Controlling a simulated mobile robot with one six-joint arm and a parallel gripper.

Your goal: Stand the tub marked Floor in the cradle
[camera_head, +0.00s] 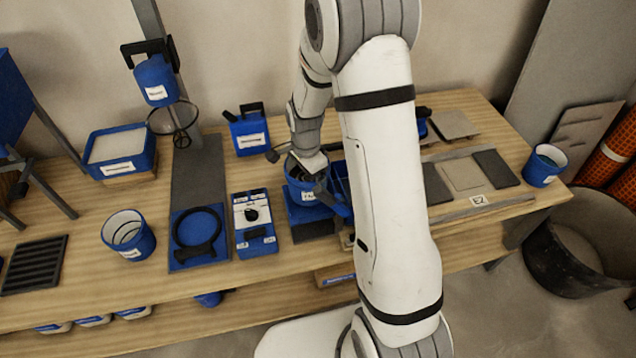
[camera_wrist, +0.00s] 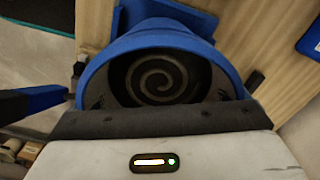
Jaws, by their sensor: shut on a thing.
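My gripper (camera_head: 312,168) is shut on the rim of a blue tub (camera_head: 300,190) with a white label, only partly readable, beginning "Fl". In the wrist view the tub (camera_wrist: 160,32) opens towards the camera, with a spiral in its dark inside. The tub is over a dark-topped blue block (camera_head: 312,225); I cannot tell whether it touches it. To the left, a blue plate (camera_head: 181,262) carries an empty black ring, possibly the cradle. Part of the tub is hidden by my gripper.
A blue control box (camera_head: 254,235) stands between the ring plate and the block. An open tub (camera_head: 128,236) is at left, another (camera_head: 543,166) at far right. A blue can (camera_head: 248,132) stands behind. A stand with a hoop (camera_head: 173,119) rises at back left. Grey tiles (camera_head: 460,173) lie right.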

